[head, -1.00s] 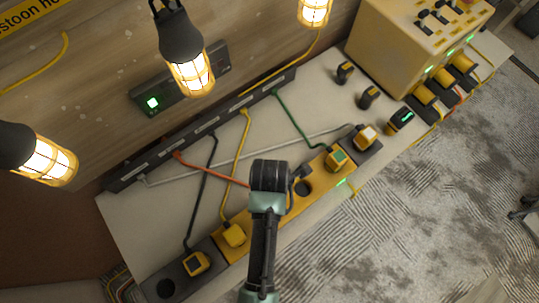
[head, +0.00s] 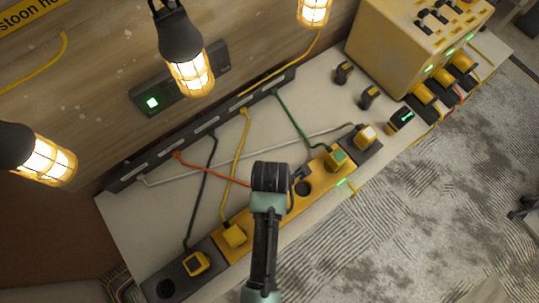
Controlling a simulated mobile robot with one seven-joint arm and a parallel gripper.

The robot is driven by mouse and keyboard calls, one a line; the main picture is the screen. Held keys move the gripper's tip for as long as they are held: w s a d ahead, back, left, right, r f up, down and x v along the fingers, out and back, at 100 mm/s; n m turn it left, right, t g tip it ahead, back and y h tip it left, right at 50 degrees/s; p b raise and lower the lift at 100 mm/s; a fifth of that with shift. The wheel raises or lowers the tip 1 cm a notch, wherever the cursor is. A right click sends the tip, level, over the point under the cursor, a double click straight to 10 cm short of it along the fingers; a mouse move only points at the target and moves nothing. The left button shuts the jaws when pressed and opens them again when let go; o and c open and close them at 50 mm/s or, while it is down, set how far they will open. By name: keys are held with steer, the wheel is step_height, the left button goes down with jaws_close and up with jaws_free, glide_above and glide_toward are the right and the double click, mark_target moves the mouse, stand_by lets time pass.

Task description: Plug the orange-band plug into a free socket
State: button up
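An orange cord (head: 212,170) runs from the dark wall-side rail to the spot behind my arm's end. The orange-band plug itself is hidden there. My gripper (head: 297,175) shows only as a small dark part at the right of the black wrist, above the power strip. Its fingers and anything between them are hidden. The long strip has a yellow middle part (head: 272,234) and dark end parts. One empty round socket (head: 303,189) lies just right of my wrist. Another empty socket (head: 165,289) is in the dark end at lower left.
Seated plugs are a yellow-dark one (head: 195,264), a yellow one (head: 234,236), a green-faced one (head: 336,158) and a white-faced one (head: 366,136). Two dark knobs (head: 343,73) (head: 369,97) and a yellow box (head: 412,50) stand at upper right. Lamps (head: 188,70) hang at upper left.

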steer(key=shift+f, duration=0.15)
steer(key=shift+f+b, duration=0.35)
steer(key=shift+f, duration=0.05)
steer(key=o, duration=1.3)
steer(key=shift+r, duration=0.15)
step_height(320, 180, up, 13)
steer(key=shift+f+p, duration=0.1)
steer(key=shift+p, duration=0.2)
